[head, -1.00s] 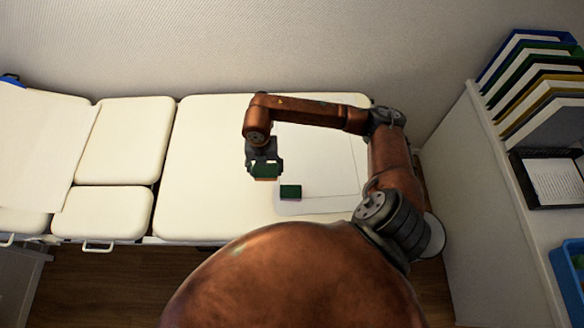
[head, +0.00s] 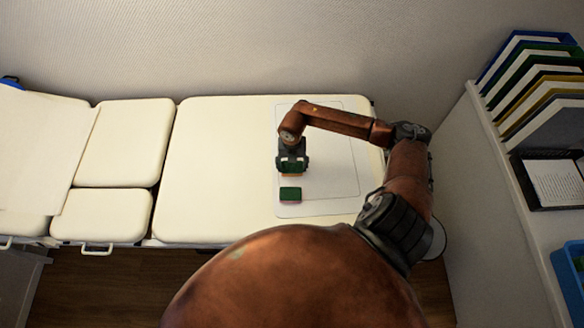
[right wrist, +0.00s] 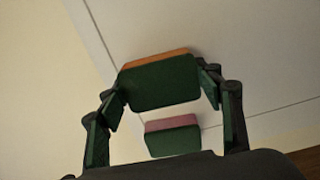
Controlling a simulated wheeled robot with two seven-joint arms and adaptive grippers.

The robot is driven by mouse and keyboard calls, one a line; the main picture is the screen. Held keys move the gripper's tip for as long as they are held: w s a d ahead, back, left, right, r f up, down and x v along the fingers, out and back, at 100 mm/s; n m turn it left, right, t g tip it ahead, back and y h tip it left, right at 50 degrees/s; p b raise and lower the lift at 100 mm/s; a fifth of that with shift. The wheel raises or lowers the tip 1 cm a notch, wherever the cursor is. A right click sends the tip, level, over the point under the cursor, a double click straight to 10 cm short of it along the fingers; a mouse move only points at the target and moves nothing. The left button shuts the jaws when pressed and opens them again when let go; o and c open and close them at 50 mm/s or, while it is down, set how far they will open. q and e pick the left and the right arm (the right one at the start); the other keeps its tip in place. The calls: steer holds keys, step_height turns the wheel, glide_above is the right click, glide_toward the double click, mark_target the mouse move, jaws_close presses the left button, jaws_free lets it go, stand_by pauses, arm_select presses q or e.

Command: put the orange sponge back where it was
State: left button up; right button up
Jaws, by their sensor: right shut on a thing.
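My right gripper (head: 292,168) is shut on the orange sponge (right wrist: 160,82), which has a dark green top and an orange edge. In the head view the sponge (head: 292,176) hangs under the gripper, over the left part of the white mat (head: 325,206). I cannot tell whether it touches the mat. A second sponge, green on top with a pink-red side (head: 290,194), lies on the mat just in front of it. This pink sponge (right wrist: 172,136) also shows below the held one in the right wrist view. My left gripper is out of view.
The mat lies on a cream padded couch (head: 215,160), with free room to its left. A white sheet (head: 40,140) covers the far left. A side unit at the right carries a file rack (head: 535,85), a dark tray (head: 530,188) and a blue bin (head: 568,285).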

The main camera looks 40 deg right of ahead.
mark_target(292, 166)
steer(key=shift+f, duration=0.55)
steer(key=shift+f, duration=0.15)
steer(key=o, duration=1.1)
steer(key=shift+o, duration=0.2)
step_height(292, 166, up, 12)
steer(key=shift+p, duration=0.35)
